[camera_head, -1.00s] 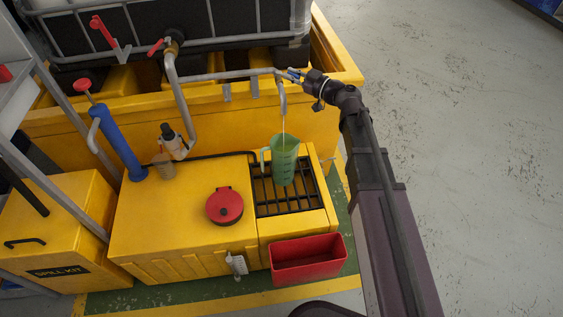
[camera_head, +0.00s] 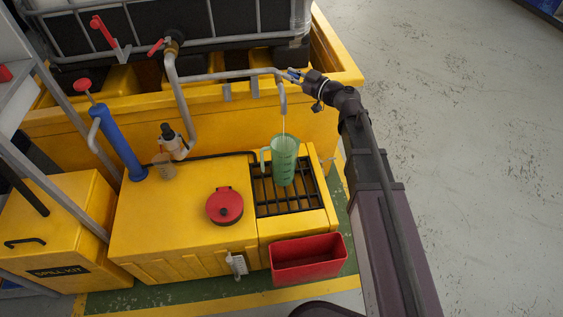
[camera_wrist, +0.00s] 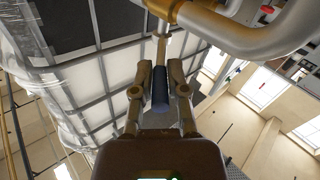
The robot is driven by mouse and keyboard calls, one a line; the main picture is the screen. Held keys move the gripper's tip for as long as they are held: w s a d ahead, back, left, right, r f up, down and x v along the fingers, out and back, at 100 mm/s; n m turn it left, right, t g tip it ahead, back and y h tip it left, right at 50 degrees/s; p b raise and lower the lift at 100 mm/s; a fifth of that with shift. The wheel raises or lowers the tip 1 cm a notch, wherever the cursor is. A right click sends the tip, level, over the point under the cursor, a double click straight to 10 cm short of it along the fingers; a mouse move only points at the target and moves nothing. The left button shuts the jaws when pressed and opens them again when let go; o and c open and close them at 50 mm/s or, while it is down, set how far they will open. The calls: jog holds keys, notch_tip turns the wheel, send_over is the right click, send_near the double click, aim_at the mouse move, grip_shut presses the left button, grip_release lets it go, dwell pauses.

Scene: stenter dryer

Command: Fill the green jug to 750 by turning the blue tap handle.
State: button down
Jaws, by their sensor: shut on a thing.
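The green jug (camera_head: 284,163) stands upright on the black grate under the spout, its handle to the left. A thin pale stream runs from the spout (camera_head: 283,100) into the jug. The level against its marks is too small to read. The blue tap handle (camera_wrist: 160,88) is between my fingers in the wrist view, and only a bit of it shows in the head view (camera_head: 291,74). My gripper (camera_wrist: 161,84) is shut on the handle, and it shows at the pipe's right end in the head view (camera_head: 298,75).
The black grate (camera_head: 300,204) sits in a yellow stand (camera_head: 165,218). A red lid (camera_head: 224,206) lies left of the jug, and a red bin (camera_head: 308,260) hangs in front. A blue pump (camera_head: 121,148) stands at left. Pipes and a caged tank are behind. Open floor lies right.

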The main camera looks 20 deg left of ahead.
jog(key=m+t, duration=0.1)
jog(key=m+t+h, duration=0.1)
jog(key=s+t+h, duration=0.1)
jog(key=t, duration=0.1)
jog(key=shift+a+m, duration=0.3)
jog(key=shift+m, duration=0.1)
dwell(7.2)
